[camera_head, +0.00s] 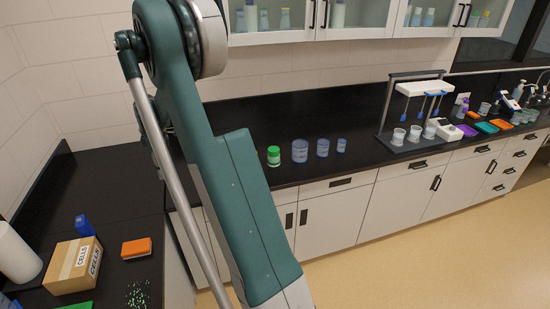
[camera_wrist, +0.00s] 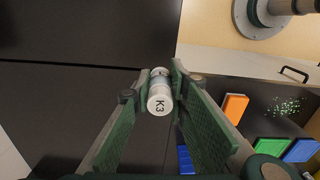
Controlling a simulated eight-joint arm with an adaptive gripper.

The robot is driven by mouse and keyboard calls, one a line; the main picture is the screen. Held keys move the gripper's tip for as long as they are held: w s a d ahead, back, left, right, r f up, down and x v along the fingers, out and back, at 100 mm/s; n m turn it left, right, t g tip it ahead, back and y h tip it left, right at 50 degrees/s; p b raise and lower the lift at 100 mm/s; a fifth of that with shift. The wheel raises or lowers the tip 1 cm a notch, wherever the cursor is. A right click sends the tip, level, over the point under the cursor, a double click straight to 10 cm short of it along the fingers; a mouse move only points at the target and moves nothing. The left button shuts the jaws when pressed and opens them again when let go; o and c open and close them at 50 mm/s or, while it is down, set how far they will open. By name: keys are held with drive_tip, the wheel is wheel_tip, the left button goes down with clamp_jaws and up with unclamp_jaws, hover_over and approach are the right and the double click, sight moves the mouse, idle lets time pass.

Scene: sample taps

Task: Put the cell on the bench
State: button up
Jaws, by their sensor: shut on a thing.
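A small white and grey cell marked "K3" (camera_wrist: 160,98) is between the fingers of my gripper (camera_wrist: 161,84) in the wrist view. The fingers are shut on it, and its labelled end faces the camera. Behind it is the black bench top (camera_wrist: 65,100); I cannot tell how high above it the cell is. In the head view the black left bench (camera_head: 110,200) shows at the left, and my gripper and the cell are not in sight there.
On the left bench stand a cardboard box marked "CELLS" (camera_head: 62,284), an orange block (camera_head: 136,248), a blue item (camera_head: 84,226), a white cylinder (camera_head: 15,252) and scattered green pellets (camera_head: 138,294). Jars, including a green-topped one (camera_head: 273,156), stand on the back counter. My arm blocks the head view's middle.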

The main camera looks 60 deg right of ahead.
drive_tip(key=s+d, duration=0.5)
drive_tip(key=d, duration=0.3)
hover_over(195, 195)
drive_tip(key=shift+m, duration=0.4)
drive_tip(key=shift+w+d+f, duration=0.1)
drive_tip(key=shift+w+f, duration=0.05)
drive_tip(key=shift+f, duration=2.35)
drive_tip(key=shift+f, duration=0.1)
drive_tip(key=shift+f, duration=3)
drive_tip(key=shift+f, duration=0.15)
drive_tip(key=shift+f+p, duration=0.3)
drive_tip(key=shift+f, duration=1.45)
drive_tip(key=shift+f, duration=0.15)
